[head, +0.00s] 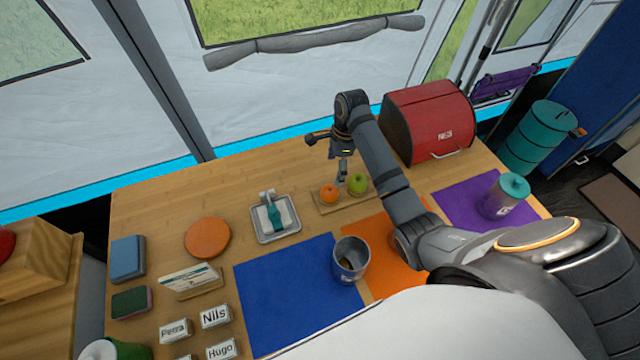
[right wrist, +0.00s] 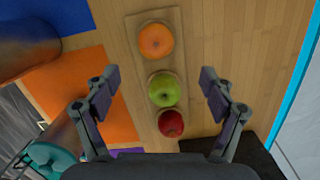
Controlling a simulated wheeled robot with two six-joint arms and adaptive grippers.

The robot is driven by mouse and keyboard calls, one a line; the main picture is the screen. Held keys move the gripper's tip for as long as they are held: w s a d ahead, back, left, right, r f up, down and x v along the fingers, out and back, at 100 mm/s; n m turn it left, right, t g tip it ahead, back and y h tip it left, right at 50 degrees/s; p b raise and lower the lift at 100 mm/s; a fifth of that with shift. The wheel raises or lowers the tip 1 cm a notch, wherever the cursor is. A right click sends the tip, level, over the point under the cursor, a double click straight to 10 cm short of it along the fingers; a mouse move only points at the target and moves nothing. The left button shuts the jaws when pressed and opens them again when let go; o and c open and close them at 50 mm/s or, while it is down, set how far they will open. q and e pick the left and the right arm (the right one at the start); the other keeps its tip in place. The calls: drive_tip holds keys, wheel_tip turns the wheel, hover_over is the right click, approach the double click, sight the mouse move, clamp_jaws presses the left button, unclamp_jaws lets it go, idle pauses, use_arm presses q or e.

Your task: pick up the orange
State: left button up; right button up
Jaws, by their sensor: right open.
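The orange (head: 329,193) sits at the left end of a small wooden board (head: 322,208), beside a green apple (head: 357,183). In the right wrist view the orange (right wrist: 156,41) is at the top of the board, with the green apple (right wrist: 164,89) and a red apple (right wrist: 171,123) below it in a row. My right gripper (head: 342,178) hangs above the board, close behind the fruit. In the right wrist view its open fingers (right wrist: 160,82) stand on either side of the green apple, with nothing held. The red apple is hidden in the head view. My left gripper is out of view.
A red bread box (head: 430,120) stands right of the board. A metal mug (head: 350,259) stands at the blue mat's (head: 290,290) edge in front. A metal tray (head: 270,236) with a teal-handled item lies left of the board. A teal-lidded jar (head: 505,195) stands on the purple mat.

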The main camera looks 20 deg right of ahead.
sight(331, 190)
drive_tip(key=shift+s+f, duration=0.1)
drive_tip(key=shift+f, duration=0.3)
drive_tip(key=f, duration=0.4)
drive_tip(key=shift+a, duration=0.3)
drive_tip(key=shift+f, duration=0.25)
drive_tip(key=shift+a+f, duration=0.1)
drive_tip(key=shift+f, duration=0.25)
drive_tip(key=f, duration=0.4)
drive_tip(key=shift+s+a+p, duration=0.2)
drive_tip(key=shift+a+p, duration=0.1)
drive_tip(key=shift+f, duration=0.25)
drive_tip(key=c, duration=1.3)
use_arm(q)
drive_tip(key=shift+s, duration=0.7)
use_arm(e)
drive_tip(key=shift+r, duration=0.1)
